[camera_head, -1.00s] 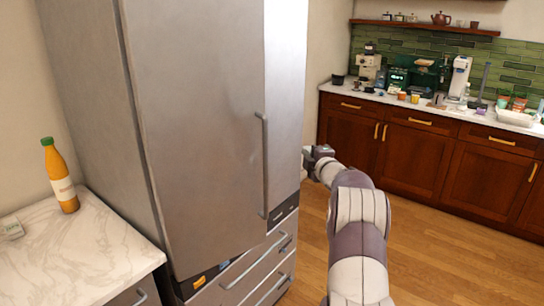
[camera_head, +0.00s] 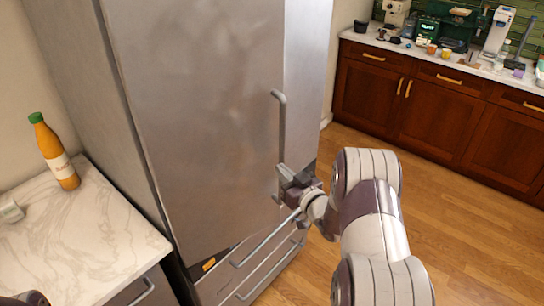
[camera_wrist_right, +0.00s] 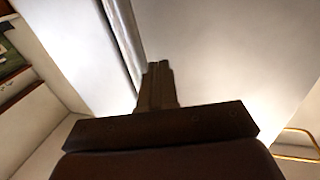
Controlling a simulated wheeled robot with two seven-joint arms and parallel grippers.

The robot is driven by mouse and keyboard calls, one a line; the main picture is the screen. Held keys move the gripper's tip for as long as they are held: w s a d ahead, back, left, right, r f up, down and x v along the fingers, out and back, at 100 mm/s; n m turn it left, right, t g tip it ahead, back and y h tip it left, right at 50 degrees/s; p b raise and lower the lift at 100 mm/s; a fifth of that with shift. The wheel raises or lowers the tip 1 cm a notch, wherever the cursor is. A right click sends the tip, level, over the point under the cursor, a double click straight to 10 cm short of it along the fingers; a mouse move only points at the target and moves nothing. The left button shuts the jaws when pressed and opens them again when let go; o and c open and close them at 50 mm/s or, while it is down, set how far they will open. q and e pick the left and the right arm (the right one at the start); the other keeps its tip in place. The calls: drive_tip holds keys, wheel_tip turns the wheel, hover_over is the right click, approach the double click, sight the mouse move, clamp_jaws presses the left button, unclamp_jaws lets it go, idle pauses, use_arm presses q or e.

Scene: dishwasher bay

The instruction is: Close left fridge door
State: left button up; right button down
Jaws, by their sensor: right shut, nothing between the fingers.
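The left fridge door (camera_head: 200,120) is a large grey metal panel in the head view, with a vertical bar handle (camera_head: 281,125) near its right edge. It looks nearly flush with the fridge front; I cannot tell whether a small gap remains. My right gripper (camera_head: 284,178) is at the lower end of the handle, shut and empty. In the right wrist view its closed fingers (camera_wrist_right: 157,85) point at the grey door face, just right of the handle bar (camera_wrist_right: 122,40). Whether they touch the door is unclear. My left gripper is not in view.
Drawers with bar handles (camera_head: 265,245) sit below the door. A marble counter (camera_head: 85,235) with an orange bottle (camera_head: 55,152) stands at the left. Wooden cabinets (camera_head: 430,110) line the back right. The wooden floor (camera_head: 465,225) between is clear.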

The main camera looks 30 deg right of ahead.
sight(265, 155)
drive_tip(key=w, duration=0.1)
drive_tip(key=w+p, duration=0.1)
drive_tip(key=w+a, duration=0.1)
drive_tip(key=w, duration=0.1)
drive_tip(key=shift+r, duration=0.4)
drive_tip(key=shift+w, duration=0.3)
drive_tip(key=shift+w+d+f, duration=0.1)
drive_tip(key=shift+w+f, duration=0.15)
drive_tip(key=shift+w, duration=0.3)
drive_tip(key=shift+s+r, duration=0.1)
drive_tip(key=shift+s, duration=0.05)
